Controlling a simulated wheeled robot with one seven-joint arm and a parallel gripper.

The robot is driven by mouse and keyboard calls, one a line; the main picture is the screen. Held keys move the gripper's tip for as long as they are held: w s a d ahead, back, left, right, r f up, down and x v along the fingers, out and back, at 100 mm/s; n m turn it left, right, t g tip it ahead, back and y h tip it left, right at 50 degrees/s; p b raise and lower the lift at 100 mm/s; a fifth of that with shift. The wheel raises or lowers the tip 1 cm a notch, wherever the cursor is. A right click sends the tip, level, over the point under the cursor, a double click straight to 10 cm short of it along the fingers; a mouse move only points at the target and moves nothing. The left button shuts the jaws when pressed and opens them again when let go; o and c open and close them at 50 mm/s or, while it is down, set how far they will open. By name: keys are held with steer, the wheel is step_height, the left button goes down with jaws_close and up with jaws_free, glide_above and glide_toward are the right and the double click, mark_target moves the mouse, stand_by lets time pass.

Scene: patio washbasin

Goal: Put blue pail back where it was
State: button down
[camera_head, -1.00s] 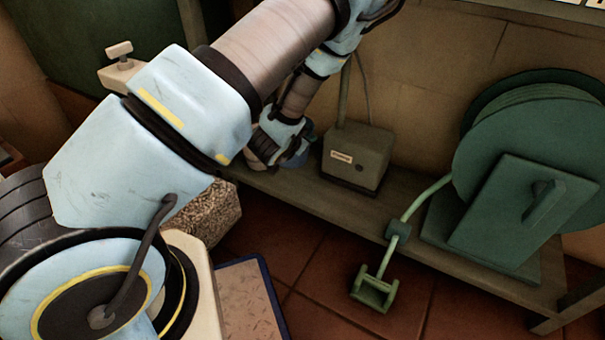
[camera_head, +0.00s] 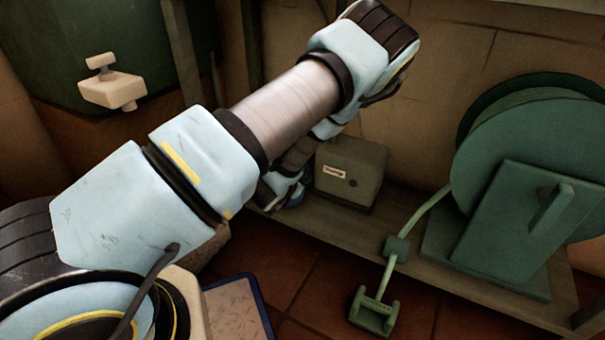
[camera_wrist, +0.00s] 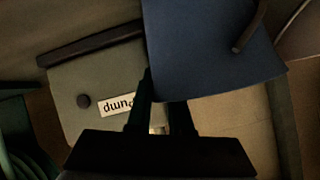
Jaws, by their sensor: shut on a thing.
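The blue pail (camera_wrist: 212,48) fills the top middle of the wrist view, with a dark rod crossing its right part. My gripper (camera_wrist: 162,85) reaches up from the bottom of that view. Its two dark fingers are close together and shut on the blue pail, whose lower edge overlaps their tips. The exact gripped part is too dark to tell. In the head view my arm hides the gripper, and the pail does not show.
A pump box (camera_head: 350,172), also in the wrist view (camera_wrist: 88,118), stands on a low wooden shelf (camera_head: 325,222). A green hose reel (camera_head: 530,165) stands to its right, its nozzle (camera_head: 373,310) hanging over the tiles. A green barrel (camera_head: 110,35) with a pale tap (camera_head: 113,88) is at left.

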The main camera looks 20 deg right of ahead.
steer(key=shift+w, duration=0.1)
steer(key=c, duration=0.8)
jaws_free()
steer(key=shift+f, duration=0.1)
